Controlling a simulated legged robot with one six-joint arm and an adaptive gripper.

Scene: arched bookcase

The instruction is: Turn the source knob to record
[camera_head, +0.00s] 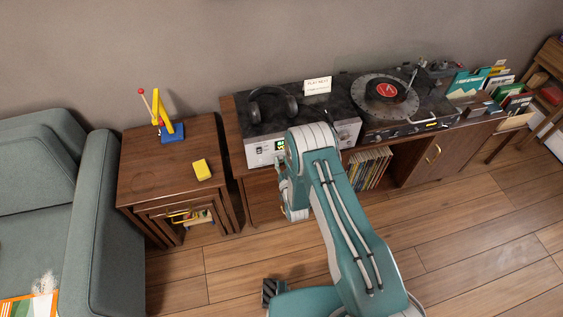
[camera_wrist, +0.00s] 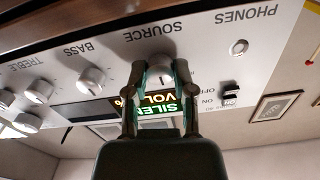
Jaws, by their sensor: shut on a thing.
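In the wrist view, which is upside down, the silver source knob (camera_wrist: 159,66) sits on the amplifier's pale front panel (camera_wrist: 205,55) below the printed word SOURCE. My gripper (camera_wrist: 159,72) has one finger on each side of this knob and is shut on it. The knob's pointer mark cannot be made out. A lit display (camera_wrist: 157,103) behind the fingers shows partly covered letters, "SILE" and "VOL". In the head view the amplifier (camera_head: 262,151) stands on the left of the bookcase unit, and my arm hides the gripper tips and the knob.
The bass knob (camera_wrist: 91,80), treble knob (camera_wrist: 39,90), power switch (camera_wrist: 230,94) and phones socket (camera_wrist: 239,47) flank the source knob. Headphones (camera_head: 272,106) and a card (camera_head: 317,86) sit on top. A turntable (camera_head: 385,96) stands right; a side table (camera_head: 150,180) stands left.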

